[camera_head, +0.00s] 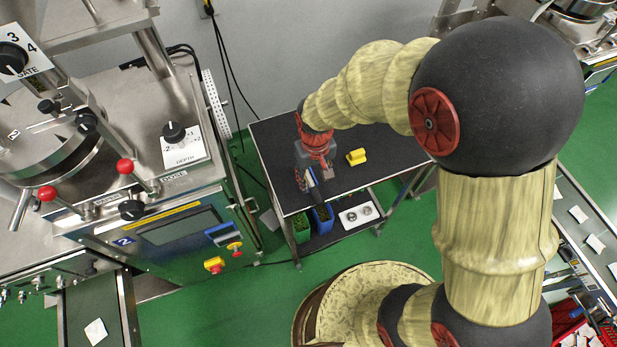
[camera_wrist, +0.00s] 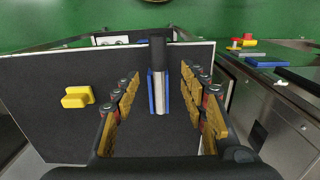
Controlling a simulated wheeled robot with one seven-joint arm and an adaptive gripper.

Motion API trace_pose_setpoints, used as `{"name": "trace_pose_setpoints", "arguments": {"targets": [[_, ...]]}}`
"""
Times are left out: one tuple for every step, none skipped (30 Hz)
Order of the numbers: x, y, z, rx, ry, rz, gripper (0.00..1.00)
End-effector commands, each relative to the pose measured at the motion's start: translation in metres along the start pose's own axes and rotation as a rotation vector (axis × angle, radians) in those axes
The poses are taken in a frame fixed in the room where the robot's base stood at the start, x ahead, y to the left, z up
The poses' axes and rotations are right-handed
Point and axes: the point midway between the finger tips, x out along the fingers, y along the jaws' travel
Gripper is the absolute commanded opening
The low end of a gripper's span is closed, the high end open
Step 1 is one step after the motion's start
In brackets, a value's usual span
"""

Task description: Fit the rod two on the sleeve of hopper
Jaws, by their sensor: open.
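A rod with a dark end and a pale shaft (camera_wrist: 158,95) shows in the wrist view, between blue side pieces at the cart's edge. I cannot read a number on it. My gripper (camera_wrist: 162,85) is open, with its padded fingers on either side of the rod in the picture and no visible contact. In the head view my gripper (camera_head: 318,168) is over the dark cart top (camera_head: 268,135), close to the blue and pale piece (camera_head: 312,178). The metal hopper (camera_head: 42,150) is on the machine at the left. I cannot clearly make out its sleeve.
A yellow block (camera_head: 357,156) lies on the cart right of my gripper. Green and blue bins (camera_head: 321,219) and a white tray (camera_head: 358,216) sit on the lower shelf. The machine numbered 2 (camera_head: 180,235), with red-knobbed levers (camera_head: 125,167), stands left of the cart. Green floor lies in front.

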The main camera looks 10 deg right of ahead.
Motion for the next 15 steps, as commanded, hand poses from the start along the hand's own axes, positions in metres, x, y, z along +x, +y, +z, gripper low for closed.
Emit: {"name": "trace_pose_setpoints", "arguments": {"targets": [[0.008, 0.000, 0.001, 0.000, -0.003, 0.000, 0.43], [0.011, 0.000, 0.001, 0.000, -0.003, 0.000, 0.43], [0.014, 0.000, 0.001, 0.000, -0.003, 0.000, 0.43], [0.016, 0.000, 0.001, 0.000, -0.002, 0.000, 0.43], [0.017, 0.000, 0.001, 0.000, -0.001, 0.000, 0.43], [0.019, 0.001, 0.001, 0.000, 0.000, 0.000, 0.43], [0.021, 0.001, 0.001, 0.000, 0.000, 0.000, 0.43], [0.024, 0.001, 0.001, 0.001, -0.001, 0.000, 0.43], [0.029, 0.001, 0.002, 0.001, -0.002, 0.000, 0.43], [0.034, 0.001, 0.002, 0.000, -0.002, 0.000, 0.43], [0.038, 0.002, 0.002, 0.001, -0.002, 0.000, 0.43], [0.045, 0.002, 0.003, 0.001, -0.003, 0.000, 0.43], [0.049, 0.002, 0.003, 0.000, -0.003, 0.000, 0.43], [0.054, 0.002, 0.003, 0.000, -0.003, 0.000, 0.43], [0.059, 0.002, 0.002, 0.000, -0.002, 0.000, 0.43]]}}
